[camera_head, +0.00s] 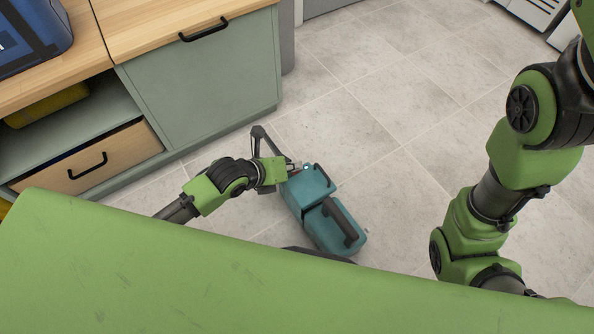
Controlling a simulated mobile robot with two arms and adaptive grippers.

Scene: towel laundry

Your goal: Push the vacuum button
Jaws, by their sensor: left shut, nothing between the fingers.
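A teal vacuum (341,229) with a dark handle stands on the tiled floor near the middle of the view, beside the green cabinet. My left gripper (300,167) is shut and empty at the vacuum's upper end. Its fingertips are by a small light spot on the vacuum's top, close to or touching it; I cannot tell which. The button itself is too small to make out clearly. My right arm comes in at the right, and its gripper is out of view.
A green cabinet (205,85) with a wooden top stands at the upper left. A wooden drawer (92,160) and an open shelf are at its left. A blue bin (30,35) sits on the wooden top. The tiled floor (390,100) is clear behind and right of the vacuum.

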